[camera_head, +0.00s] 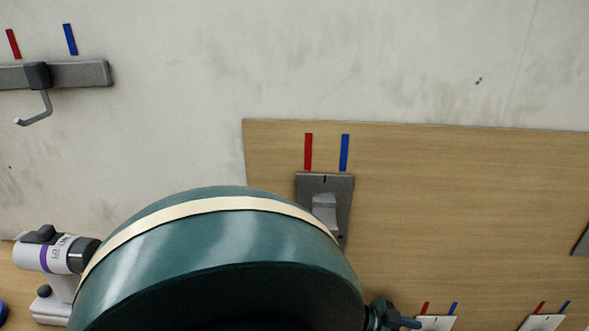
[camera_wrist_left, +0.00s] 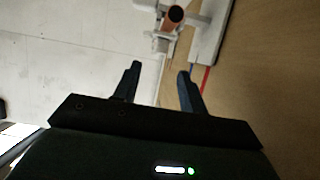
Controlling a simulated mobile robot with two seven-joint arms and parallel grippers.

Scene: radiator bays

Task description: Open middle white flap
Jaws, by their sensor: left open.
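In the head view, two white plates with red and blue marks show at the bottom edge, one right of centre (camera_head: 436,323) and one further right (camera_head: 541,323), both cut off by the frame. I cannot tell which is the middle flap. In the left wrist view, a white plate (camera_wrist_left: 208,40) with a white fitting and a copper-coloured round end (camera_wrist_left: 175,15) is at the top, with blue and red marks beside it. My left gripper (camera_wrist_left: 159,72) is open and empty, its fingers pointing towards this fitting, apart from it in the picture. My right gripper is not in view.
A large teal rounded body with a cream band (camera_head: 230,235) hides the lower middle. A grey plate with a lever (camera_head: 325,190) is on the wooden panel (camera_head: 450,200). A grey bar with a hook (camera_head: 80,73) is on the wall. A white-and-purple device (camera_head: 50,255) is at left.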

